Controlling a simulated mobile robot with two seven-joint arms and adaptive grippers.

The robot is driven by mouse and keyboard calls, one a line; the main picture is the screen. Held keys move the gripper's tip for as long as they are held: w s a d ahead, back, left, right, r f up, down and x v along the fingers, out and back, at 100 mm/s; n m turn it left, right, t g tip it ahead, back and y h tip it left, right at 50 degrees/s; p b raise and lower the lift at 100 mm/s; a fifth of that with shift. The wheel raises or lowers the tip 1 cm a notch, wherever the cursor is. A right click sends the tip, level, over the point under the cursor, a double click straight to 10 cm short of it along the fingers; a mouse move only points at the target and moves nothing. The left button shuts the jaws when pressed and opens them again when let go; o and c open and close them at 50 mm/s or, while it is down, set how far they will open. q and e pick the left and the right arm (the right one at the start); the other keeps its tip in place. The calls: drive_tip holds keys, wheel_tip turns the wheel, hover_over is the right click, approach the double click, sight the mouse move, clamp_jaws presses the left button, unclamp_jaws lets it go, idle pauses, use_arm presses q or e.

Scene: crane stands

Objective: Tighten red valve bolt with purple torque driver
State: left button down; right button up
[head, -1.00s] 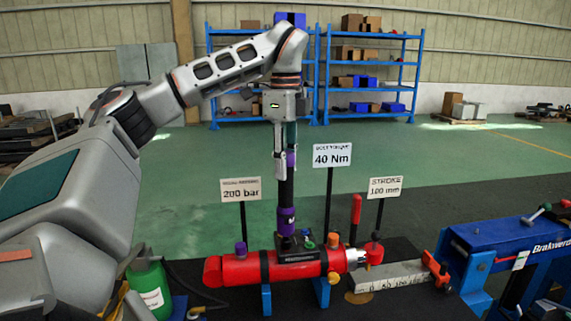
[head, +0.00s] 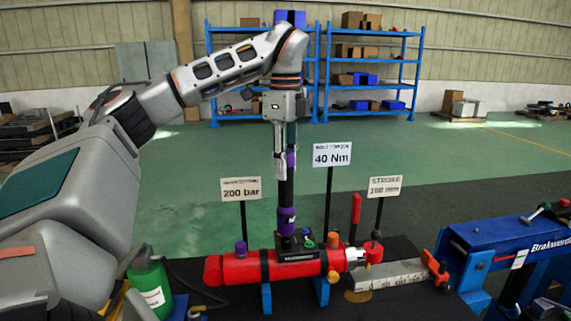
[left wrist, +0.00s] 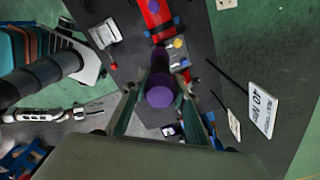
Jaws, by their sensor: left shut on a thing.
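The purple torque driver (head: 286,220) stands upright, with a dark shaft and purple bands. My left gripper (head: 283,170) is shut on its upper part and points straight down. In the left wrist view the driver's purple end (left wrist: 160,91) lies between the fingers. The driver's lower end meets the dark valve block (head: 297,256) on top of the red cylinder (head: 225,270). I cannot make out the red valve bolt; the driver may cover it. What looks like my right gripper (left wrist: 78,111) is small at the left of the left wrist view.
Signs reading 200 bar (head: 241,188), 40 Nm (head: 332,154) and a stroke value (head: 385,187) stand behind the cylinder. Purple (head: 241,248) and orange (head: 333,239) caps rise from it.

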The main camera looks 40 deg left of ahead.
sight(285, 153)
use_arm(q)
drive_tip(key=shift+p, duration=0.75)
idle(2.1)
drive_tip(key=shift+r+p, duration=0.75)
drive_tip(key=shift+r, duration=1.85)
drive_tip(key=shift+s, duration=0.1)
